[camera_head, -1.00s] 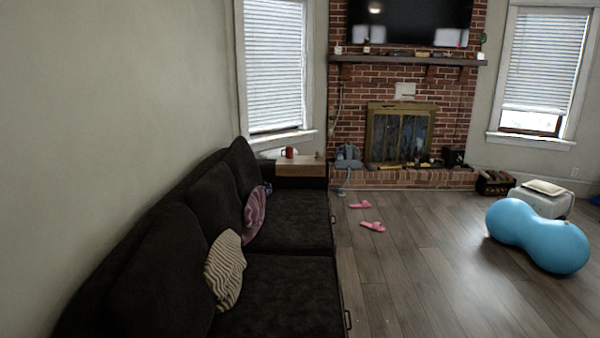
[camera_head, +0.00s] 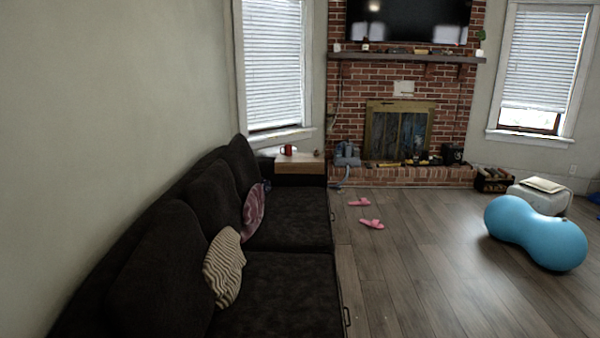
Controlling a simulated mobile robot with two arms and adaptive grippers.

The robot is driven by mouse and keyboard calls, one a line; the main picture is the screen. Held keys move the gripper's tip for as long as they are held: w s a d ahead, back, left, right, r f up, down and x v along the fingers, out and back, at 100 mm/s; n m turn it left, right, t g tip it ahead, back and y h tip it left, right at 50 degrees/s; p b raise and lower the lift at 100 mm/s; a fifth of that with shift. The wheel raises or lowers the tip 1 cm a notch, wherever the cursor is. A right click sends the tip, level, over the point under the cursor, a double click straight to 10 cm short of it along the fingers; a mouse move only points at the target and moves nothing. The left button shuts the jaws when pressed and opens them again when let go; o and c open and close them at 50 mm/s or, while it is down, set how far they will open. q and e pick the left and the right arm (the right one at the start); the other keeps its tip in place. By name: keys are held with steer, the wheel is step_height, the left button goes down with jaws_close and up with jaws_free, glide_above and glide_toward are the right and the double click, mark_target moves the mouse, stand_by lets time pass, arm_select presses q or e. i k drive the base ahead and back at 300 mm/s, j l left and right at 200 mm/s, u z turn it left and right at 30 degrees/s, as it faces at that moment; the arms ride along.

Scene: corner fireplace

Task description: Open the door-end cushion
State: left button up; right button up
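A dark sofa (camera_head: 285,290) runs along the left wall, with several dark back cushions and wide seat cushions. The near seat cushion (camera_head: 290,285) and the far seat cushion (camera_head: 295,222) lie flat. Dark handles show on the sofa's front side, one near (camera_head: 347,317) and one farther off (camera_head: 332,214). I cannot tell which cushion is the door-end one, as no room door is in view. Neither gripper is in view.
A striped pillow (camera_head: 224,267) and a purple pillow (camera_head: 253,210) lean on the sofa back. Pink slippers (camera_head: 371,224) lie on the wood floor (camera_head: 420,270). A blue peanut-shaped ball (camera_head: 535,234) stands at right. The floor beside the sofa is otherwise clear.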

mark_target(299, 294)
steer(key=i+l+u, duration=0.1)
steer(key=l, duration=0.35)
steer(key=i+l, duration=0.15)
steer(key=l, duration=0.3)
steer(key=i+l+u, duration=0.15)
steer(key=l, duration=0.3)
steer(key=i+l+u, duration=0.1)
steer(key=l, duration=0.35)
steer(key=i+l+u, duration=0.1)
steer(key=l, duration=0.35)
steer(key=l+u, duration=0.15)
steer(key=u, duration=0.65)
steer(key=i+l, duration=0.05)
